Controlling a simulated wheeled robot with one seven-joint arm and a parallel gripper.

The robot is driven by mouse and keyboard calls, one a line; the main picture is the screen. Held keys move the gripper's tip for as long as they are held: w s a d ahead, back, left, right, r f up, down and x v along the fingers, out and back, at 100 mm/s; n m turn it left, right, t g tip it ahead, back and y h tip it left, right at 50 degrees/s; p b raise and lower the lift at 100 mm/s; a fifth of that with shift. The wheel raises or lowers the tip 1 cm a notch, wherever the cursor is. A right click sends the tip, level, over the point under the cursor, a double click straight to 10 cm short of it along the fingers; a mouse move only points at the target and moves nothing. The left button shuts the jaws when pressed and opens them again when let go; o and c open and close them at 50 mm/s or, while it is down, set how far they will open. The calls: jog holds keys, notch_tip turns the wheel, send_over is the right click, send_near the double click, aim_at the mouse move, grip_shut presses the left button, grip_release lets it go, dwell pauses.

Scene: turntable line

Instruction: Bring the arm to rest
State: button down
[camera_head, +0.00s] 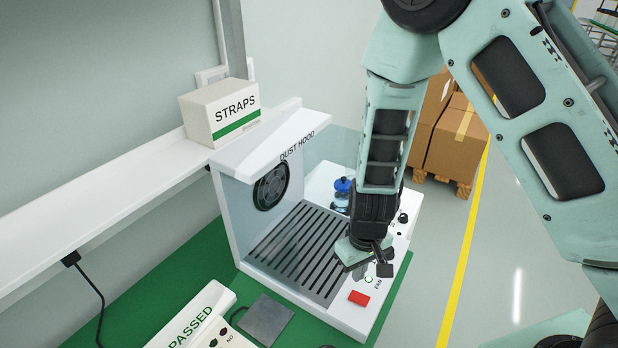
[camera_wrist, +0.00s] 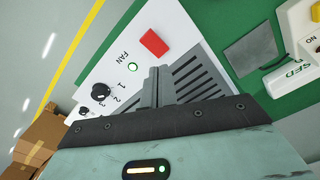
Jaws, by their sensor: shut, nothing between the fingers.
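My gripper (camera_head: 384,268) hangs at the end of my pale green arm, over the right front side of the dust hood (camera_head: 288,146). In the wrist view my gripper (camera_wrist: 158,72) has its two fingers together and nothing between them. Below it are the hood's slotted grille (camera_wrist: 195,78) and its front panel. The panel bears a red switch (camera_head: 358,298), a lit green lamp marked FAN (camera_head: 368,279) and black knobs. In the wrist view the red switch (camera_wrist: 154,42) and the green lamp (camera_wrist: 132,67) show clearly. I cannot tell whether the fingers touch the panel.
A STRAPS box (camera_head: 222,112) stands on the white shelf (camera_head: 90,200) at left. A grey plate (camera_head: 265,320) and a PASSED unit (camera_head: 195,320) lie on the green bench. A blue-topped object (camera_head: 342,184) is behind my arm.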

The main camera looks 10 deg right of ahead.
jog(key=s+a+r+n+b, duration=0.2)
jog(key=s+r+b, duration=0.3)
jog(key=s, duration=0.3)
jog(key=s+a+r+n+b, duration=0.2)
jog(key=s+a+r+b, duration=0.2)
jog(key=s+r, duration=0.4)
jog(key=shift+s+a+n+y+b, duration=0.15)
jog(key=shift+s+n+y+b, duration=0.2)
jog(key=shift+s+b, duration=0.2)
jog(key=shift+a, duration=0.1)
